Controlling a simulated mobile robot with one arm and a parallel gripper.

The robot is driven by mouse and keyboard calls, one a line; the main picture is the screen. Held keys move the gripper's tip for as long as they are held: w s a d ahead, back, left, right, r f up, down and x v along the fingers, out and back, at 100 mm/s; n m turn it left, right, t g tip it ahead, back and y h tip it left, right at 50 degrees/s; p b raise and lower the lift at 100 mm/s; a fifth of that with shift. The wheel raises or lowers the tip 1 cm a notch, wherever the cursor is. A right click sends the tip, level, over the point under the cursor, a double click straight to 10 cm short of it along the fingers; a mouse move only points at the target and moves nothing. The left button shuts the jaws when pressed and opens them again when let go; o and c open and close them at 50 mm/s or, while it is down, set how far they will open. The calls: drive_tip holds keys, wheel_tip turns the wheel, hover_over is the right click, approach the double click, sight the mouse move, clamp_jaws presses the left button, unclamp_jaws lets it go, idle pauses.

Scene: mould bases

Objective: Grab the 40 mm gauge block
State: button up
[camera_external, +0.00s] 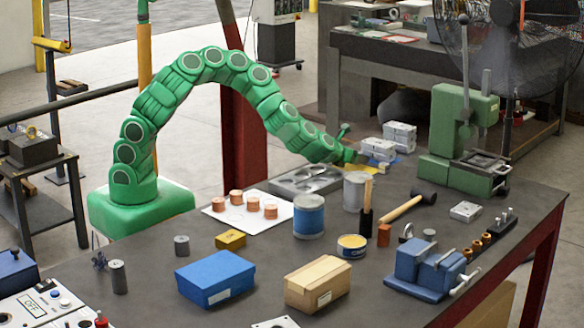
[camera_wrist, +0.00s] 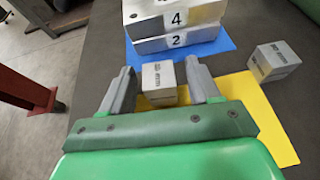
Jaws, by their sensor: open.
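In the wrist view my gripper (camera_wrist: 160,68) is open, with one finger on each side of a small pale block (camera_wrist: 158,80). Narrow gaps show between the block and the fingers, and its lower part is partly hidden by my gripper. A second small pale block (camera_wrist: 274,62) stands to the right, at the edge of the yellow mat (camera_wrist: 262,108). Both blocks carry dark print too small to read, so I cannot tell which is the 40 mm one. In the external view my gripper (camera_external: 358,157) is low at the far side of the bench.
A stacked mould base (camera_wrist: 174,22) marked 4 and 2 stands on a blue mat (camera_wrist: 222,45) just beyond the fingers. In the external view, a grey tray (camera_external: 290,184), a tin (camera_external: 354,190) and a green press (camera_external: 460,135) stand near my gripper.

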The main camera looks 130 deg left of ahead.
drive_tip(key=shift+a, duration=0.1)
drive_tip(key=shift+c, duration=0.3)
clamp_jaws()
